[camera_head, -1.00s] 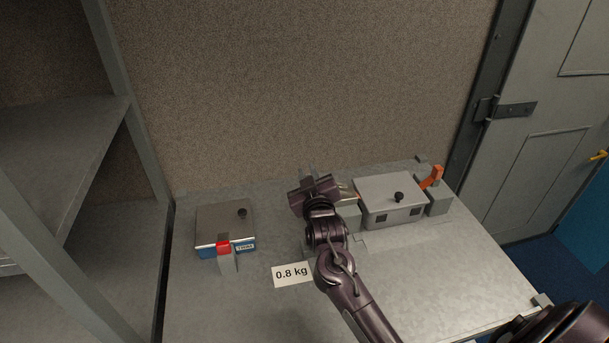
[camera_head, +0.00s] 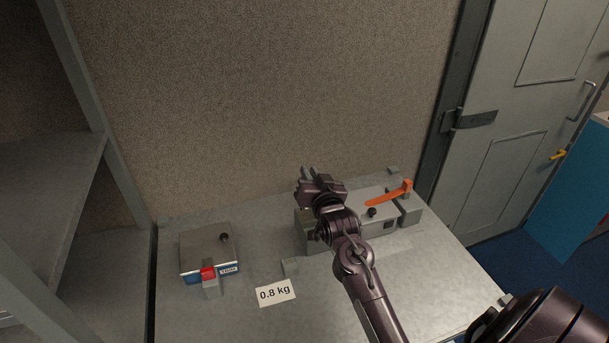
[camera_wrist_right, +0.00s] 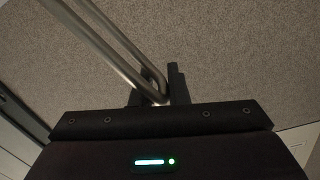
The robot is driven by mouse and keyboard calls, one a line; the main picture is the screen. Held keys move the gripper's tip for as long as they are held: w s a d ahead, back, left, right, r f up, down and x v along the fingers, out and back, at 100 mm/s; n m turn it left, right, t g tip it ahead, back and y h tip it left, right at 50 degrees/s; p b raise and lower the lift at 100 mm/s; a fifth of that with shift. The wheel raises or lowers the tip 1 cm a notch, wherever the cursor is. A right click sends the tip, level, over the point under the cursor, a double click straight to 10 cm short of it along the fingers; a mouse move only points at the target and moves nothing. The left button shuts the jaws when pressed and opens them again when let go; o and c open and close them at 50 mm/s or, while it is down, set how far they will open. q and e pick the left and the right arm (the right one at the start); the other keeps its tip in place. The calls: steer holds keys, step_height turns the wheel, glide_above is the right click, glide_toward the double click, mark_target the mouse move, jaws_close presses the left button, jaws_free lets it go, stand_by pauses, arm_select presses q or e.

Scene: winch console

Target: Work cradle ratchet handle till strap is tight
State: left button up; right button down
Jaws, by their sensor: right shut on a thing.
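My right gripper (camera_head: 311,173) is above the back of the grey table, in front of the speckled wall, with its fingers pointing up and away. In the right wrist view the gripper (camera_wrist_right: 157,90) is shut on a bent metal rod handle (camera_wrist_right: 122,62), with its looped end between the fingers. In the head view the handle is hidden behind my gripper. A grey cradle box (camera_head: 375,222) with a black knob is partly covered by my arm. An orange bar or strap (camera_head: 388,195) runs across its top to a grey block (camera_head: 411,210). My left gripper is not in view.
A "0.8 kg" card (camera_head: 275,293) lies in front. Shelving (camera_head: 50,180) borders the left, a door (camera_head: 525,110) the right. The table front is mostly clear.

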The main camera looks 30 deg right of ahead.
steer(key=shift+s+d+f, duration=0.15)
steer(key=shift+d+f, duration=0.05)
steer(key=shift+d, duration=0.15)
steer(key=c, duration=1.6)
jaws_free()
steer(key=shift+o, duration=0.5)
steer(key=shift+d, duration=0.1)
steer(key=shift+r, duration=0.1)
steer(key=shift+s+a, duration=0.2)
steer(key=shift+s, duration=0.1)
steer(key=b+v, duration=0.2)
steer(key=v, duration=0.5)
steer(key=shift+s, duration=0.1)
